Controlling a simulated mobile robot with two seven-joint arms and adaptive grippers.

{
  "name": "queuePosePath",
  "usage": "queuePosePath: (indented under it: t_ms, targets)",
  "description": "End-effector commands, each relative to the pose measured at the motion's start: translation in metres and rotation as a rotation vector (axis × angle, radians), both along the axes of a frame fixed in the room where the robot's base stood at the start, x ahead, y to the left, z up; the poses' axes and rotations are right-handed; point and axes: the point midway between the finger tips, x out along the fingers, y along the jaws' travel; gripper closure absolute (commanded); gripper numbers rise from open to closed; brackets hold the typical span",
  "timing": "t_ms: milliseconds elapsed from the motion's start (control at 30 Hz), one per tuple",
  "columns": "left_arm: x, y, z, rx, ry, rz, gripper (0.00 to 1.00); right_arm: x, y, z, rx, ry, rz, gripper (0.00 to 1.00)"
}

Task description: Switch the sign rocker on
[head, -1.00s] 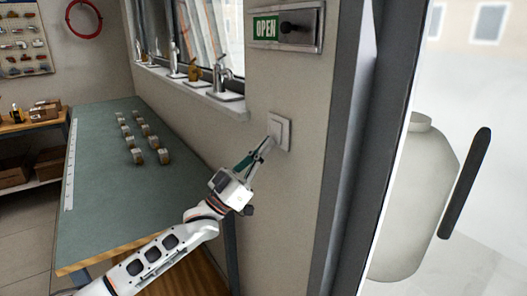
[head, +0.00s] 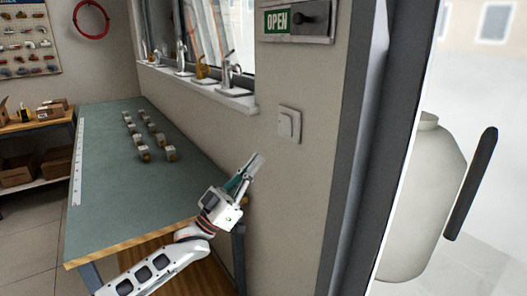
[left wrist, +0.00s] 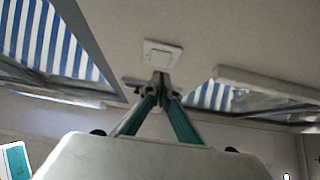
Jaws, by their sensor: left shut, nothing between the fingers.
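The sign rocker (head: 289,124) is a white square wall switch on the beige wall, below the green OPEN sign (head: 277,20). It also shows in the left wrist view (left wrist: 163,53), just beyond the fingertips. My left gripper (head: 258,162) is shut and empty. It is below and to the left of the switch in the head view, apart from it. In the left wrist view the closed fingertips (left wrist: 160,84) point toward the switch. The switch's rocker position is too small to tell. My right gripper is not in view.
A green-topped workbench (head: 105,190) with several small fittings stands left along the wall. Taps stand on the window sill (head: 215,92) above. A dark door frame (head: 362,160) is right of the switch. The wall around the switch is clear.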

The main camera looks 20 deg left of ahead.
Motion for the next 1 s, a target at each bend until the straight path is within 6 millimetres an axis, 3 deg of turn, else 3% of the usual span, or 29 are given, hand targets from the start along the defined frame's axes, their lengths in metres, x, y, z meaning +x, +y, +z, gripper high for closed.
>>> queuePosePath:
  t_ms: [33,200,867,1000]
  targets:
    - [-0.005,0.005,-0.011,0.0,0.002,0.0,1.0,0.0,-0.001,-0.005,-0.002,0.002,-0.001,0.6]
    - [-0.017,0.013,-0.029,0.002,0.001,0.001,1.0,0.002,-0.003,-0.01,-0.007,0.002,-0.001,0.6]
    - [-0.023,0.018,-0.036,0.0,-0.002,0.0,1.0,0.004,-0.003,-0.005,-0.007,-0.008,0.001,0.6]
    - [-0.025,0.011,-0.054,0.015,0.036,0.015,1.0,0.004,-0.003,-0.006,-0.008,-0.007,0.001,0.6]
